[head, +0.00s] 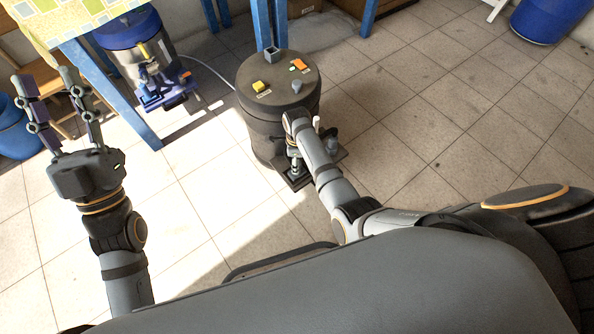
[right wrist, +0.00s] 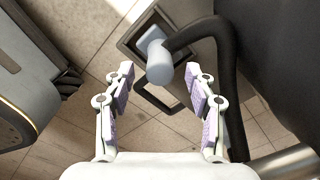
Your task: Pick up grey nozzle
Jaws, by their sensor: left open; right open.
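A grey-blue nozzle (right wrist: 158,62) on a dark curved hose (right wrist: 228,60) shows in the right wrist view, above a dark-framed holder. My right gripper (right wrist: 160,72) is open, with one finger on each side of the nozzle in the picture; no contact shows. In the head view my right arm reaches to the front of a dark round machine (head: 262,128), and its wrist hides most of the right gripper. I cannot clearly make out the nozzle there. My left gripper (head: 58,95) is open and empty at the left, above the floor.
The machine's top carries a yellow part (head: 259,86), an orange switch (head: 299,65) and a grey knob (head: 297,86). A table (head: 60,22) with blue legs stands at the upper left, with blue barrels (head: 14,135) nearby. The tiled floor (head: 450,140) at the right is clear.

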